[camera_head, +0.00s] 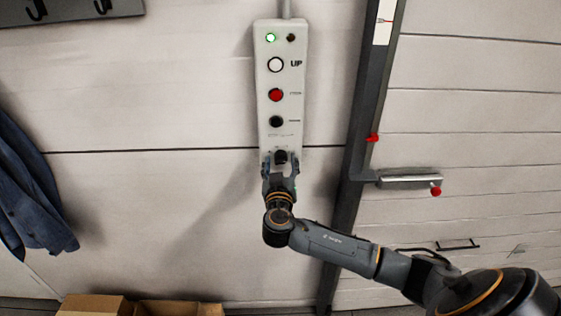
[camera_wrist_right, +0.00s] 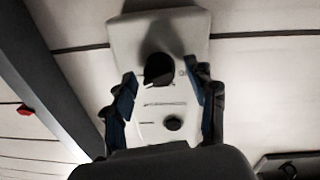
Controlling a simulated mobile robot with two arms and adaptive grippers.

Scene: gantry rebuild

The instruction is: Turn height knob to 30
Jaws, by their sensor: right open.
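The white control panel (camera_head: 267,80) hangs upright on the wall, with a lit green lamp, a white UP button, a red button and a black button. The dark height knob (camera_head: 281,157) sits at its lower end. In the wrist view the black knob (camera_wrist_right: 158,69) shows ahead of the fingers, a little left of the middle. My right gripper (camera_head: 280,166) is at the panel's lower end. Its fingers (camera_wrist_right: 165,98) are open, one on each side of the knob, and seem not to touch it. The knob's setting is too small to read. My left gripper is not in view.
A dark grey post (camera_head: 358,130) with a red part stands right of the panel. A handle (camera_head: 410,182) with a red end is beyond it. A blue jacket (camera_head: 30,190) hangs at left. Cardboard boxes (camera_head: 140,306) stand below.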

